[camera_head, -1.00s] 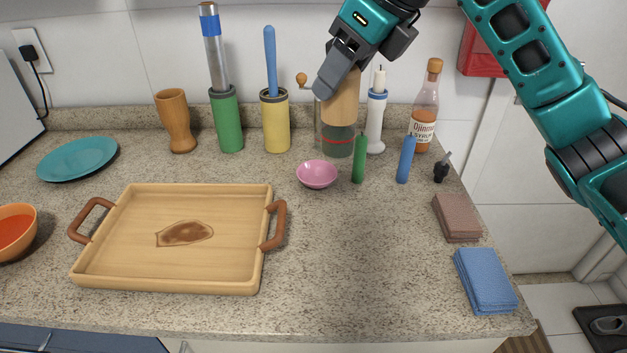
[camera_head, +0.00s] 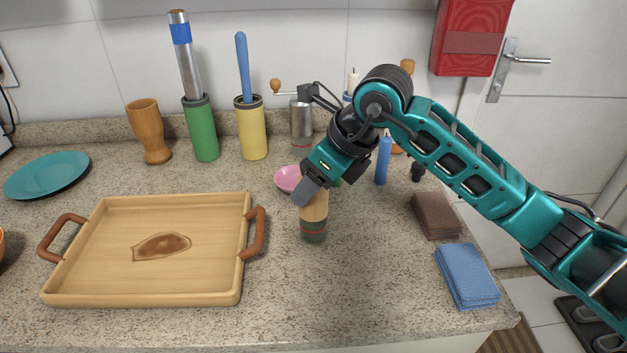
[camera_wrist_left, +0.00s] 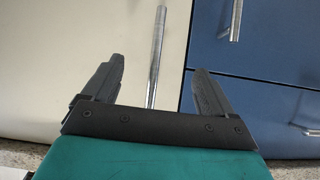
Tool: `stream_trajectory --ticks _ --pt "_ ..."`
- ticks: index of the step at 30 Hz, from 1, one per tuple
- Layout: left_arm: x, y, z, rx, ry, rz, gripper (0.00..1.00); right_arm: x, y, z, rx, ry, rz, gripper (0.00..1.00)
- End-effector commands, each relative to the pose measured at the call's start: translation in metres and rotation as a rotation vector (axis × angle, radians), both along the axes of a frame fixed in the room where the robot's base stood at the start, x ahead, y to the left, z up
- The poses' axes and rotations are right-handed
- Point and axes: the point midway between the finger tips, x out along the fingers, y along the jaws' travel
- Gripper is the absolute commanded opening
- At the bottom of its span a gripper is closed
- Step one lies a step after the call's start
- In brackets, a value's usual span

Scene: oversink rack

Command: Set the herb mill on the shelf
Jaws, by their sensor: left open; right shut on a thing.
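My right gripper (camera_head: 309,192) is shut on the herb mill (camera_head: 314,222), which has a pale wooden upper part and a dark green lower part with a red ring. The mill is upright, right of the tray; I cannot tell whether its base touches the counter. The gripper covers its top. My left gripper (camera_wrist_left: 157,78) is open and empty in the left wrist view, in front of cabinet doors. It is not in the head view. No shelf shows in these views.
A wooden tray (camera_head: 85,282) lies left of the mill. A pink bowl (camera_head: 287,180) is close behind it, partly covered by my gripper. A crank grinder (camera_head: 301,122), yellow holder (camera_head: 252,135) and green holder (camera_head: 202,135) stand at the back. The front counter (camera_head: 350,290) is clear.

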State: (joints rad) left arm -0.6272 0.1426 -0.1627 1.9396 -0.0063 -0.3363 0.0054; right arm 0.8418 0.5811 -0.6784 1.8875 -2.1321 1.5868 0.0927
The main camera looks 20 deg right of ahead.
Motion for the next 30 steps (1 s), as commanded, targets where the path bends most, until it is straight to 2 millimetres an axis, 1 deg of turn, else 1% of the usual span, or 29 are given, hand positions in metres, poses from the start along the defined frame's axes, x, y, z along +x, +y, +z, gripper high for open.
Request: stream_trajectory --ticks 6,9,10,18,26,29,30 --pt "0.0 0.0 0.0 0.0 -0.001 0.0 0.86 0.001 0.0 0.001 0.001 -0.004 0.0 0.0" --pt "0.001 0.0 -0.003 0.0 -0.002 0.0 0.86 0.001 0.0 -0.003 0.001 -0.004 0.0 0.0" --pt "0.001 0.0 -0.003 0.0 -0.002 0.0 0.86 0.0 0.0 -0.003 0.0 -0.001 0.0 0.53" --pt "0.002 0.0 -0.001 0.0 -0.005 0.0 0.86 0.0 0.0 -0.002 0.0 -0.001 0.0 0.78" --pt "0.002 0.0 0.001 0.0 -0.006 0.0 0.86 0.0 0.0 0.0 0.001 -0.002 0.0 0.78" --pt "0.003 0.0 0.003 0.0 -0.007 0.0 0.86 -0.001 -0.002 0.007 0.002 -0.004 -0.001 0.78" --pt "0.003 0.0 0.003 0.0 -0.007 0.0 0.86 -0.003 -0.005 0.012 0.001 -0.006 -0.001 0.78"
